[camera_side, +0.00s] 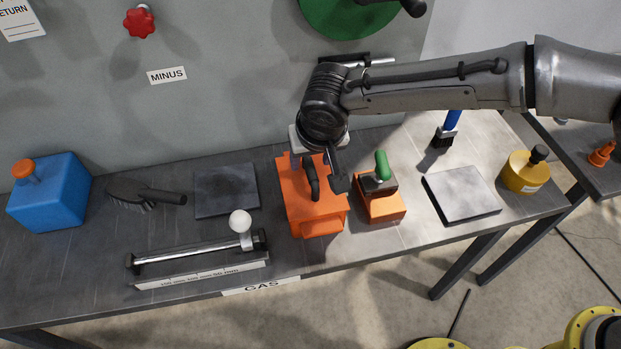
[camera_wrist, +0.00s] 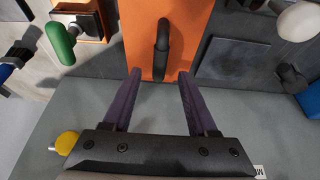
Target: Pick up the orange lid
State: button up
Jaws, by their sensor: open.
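The orange lid (camera_side: 324,207) has a black arched handle (camera_side: 312,176) on top and sits on the table near its middle. In the wrist view the orange lid (camera_wrist: 181,32) is at the top centre, with its black handle (camera_wrist: 162,36) running up and down the picture. My gripper (camera_side: 325,172) is over the lid's rear part in the side view. In the wrist view my gripper (camera_wrist: 160,72) is open, its two fingers apart, pointing toward the lid with the handle beyond the gap between them. Nothing is between the fingers.
An orange block with a green-handled lever (camera_side: 381,207) stands close right of the lid. A slider rail with a white knob (camera_side: 198,250) lies at left front. Grey plates (camera_side: 226,190) (camera_side: 462,195), a brush (camera_side: 145,194), a blue box (camera_side: 50,195) and a yellow canister (camera_side: 524,175) stand around.

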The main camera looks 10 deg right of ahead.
aim_at(311, 169)
jog(key=x, duration=0.5)
jog(key=shift+s+f, duration=0.25)
jog(key=shift+s, duration=0.15)
grip_shut()
jog(key=shift+r, duration=0.1)
